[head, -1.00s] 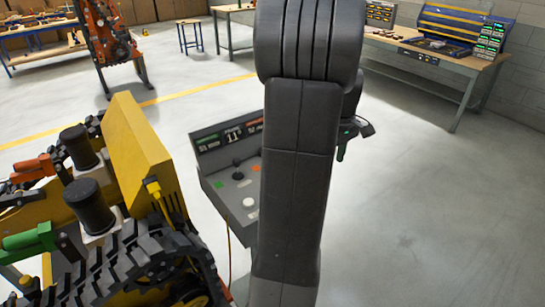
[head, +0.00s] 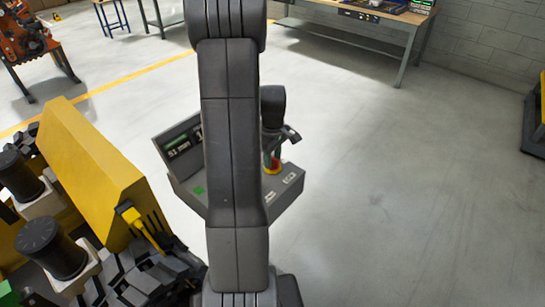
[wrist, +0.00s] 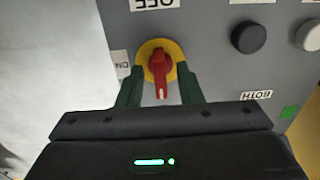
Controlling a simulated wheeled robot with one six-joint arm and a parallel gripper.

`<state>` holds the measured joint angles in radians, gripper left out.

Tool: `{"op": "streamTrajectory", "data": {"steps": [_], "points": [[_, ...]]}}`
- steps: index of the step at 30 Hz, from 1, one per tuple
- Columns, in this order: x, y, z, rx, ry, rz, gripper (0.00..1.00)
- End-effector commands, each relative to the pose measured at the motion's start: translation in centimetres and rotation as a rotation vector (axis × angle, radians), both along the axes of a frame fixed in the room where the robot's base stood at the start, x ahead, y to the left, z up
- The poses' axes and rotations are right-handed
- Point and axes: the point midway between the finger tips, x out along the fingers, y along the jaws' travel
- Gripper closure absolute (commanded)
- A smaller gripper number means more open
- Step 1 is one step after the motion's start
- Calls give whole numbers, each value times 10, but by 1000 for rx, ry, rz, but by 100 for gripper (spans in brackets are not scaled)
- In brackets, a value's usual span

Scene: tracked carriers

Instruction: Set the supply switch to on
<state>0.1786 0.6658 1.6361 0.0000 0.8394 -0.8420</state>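The supply switch (wrist: 160,65) is a red rotary handle on a round yellow plate, set in a grey control panel. Its handle stands vertical in the wrist view, in line with the upside-down OFF label (wrist: 154,4) above; the ON label (wrist: 123,66) is to its left. My gripper (wrist: 161,84) is open, one green finger on each side of the handle, with gaps showing. In the head view the switch (head: 272,167) shows red and yellow at the right of the console, below my gripper (head: 272,155). My arm hides the console's middle.
The console (head: 184,162) also carries a black button (wrist: 248,37), a white button (wrist: 310,35) and a green square (wrist: 289,112). The yellow tracked carrier (head: 95,160) stands close at the left. A workbench (head: 360,22) is behind.

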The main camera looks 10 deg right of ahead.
Motion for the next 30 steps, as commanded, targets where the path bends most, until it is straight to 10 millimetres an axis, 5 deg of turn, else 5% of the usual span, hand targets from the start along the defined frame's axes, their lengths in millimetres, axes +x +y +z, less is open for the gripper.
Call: {"op": "streamTrajectory", "data": {"steps": [10,15,30], "points": [[0,0,-3,0,0,0,67],[0,0,-3,0,0,0,100],[0,0,-4,0,-1,-87,100]]}}
